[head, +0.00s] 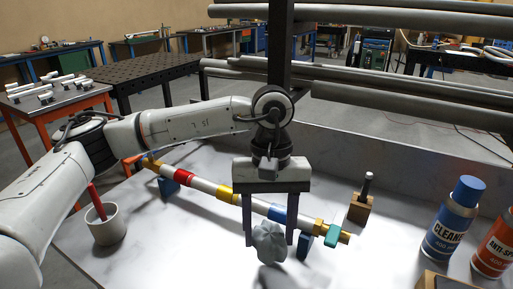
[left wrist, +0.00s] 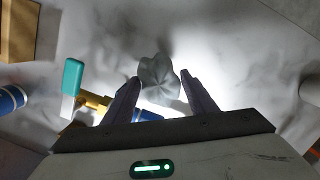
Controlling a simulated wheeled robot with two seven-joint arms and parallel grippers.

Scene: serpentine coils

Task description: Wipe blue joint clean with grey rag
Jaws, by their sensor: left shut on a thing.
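My left gripper (head: 270,240) points down in front of the pipe (head: 204,186) and is shut on the grey rag (head: 268,246), a crumpled lump between its fingertips. The rag also shows between the fingers in the left wrist view (left wrist: 159,76). The blue joint (head: 278,212) is a band on the white pipe, behind the fingers and just above the rag in the head view. Part of it shows by a finger in the left wrist view (left wrist: 149,115). I cannot tell whether rag and joint touch. My right gripper is not in view.
The pipe also has a red band (head: 177,177), a yellow band (head: 226,195) and a green-handled valve (head: 333,235). A white cup (head: 106,226) stands left. A wooden block with a peg (head: 360,209), a blue cleaner can (head: 452,222) and an orange can (head: 493,248) stand right.

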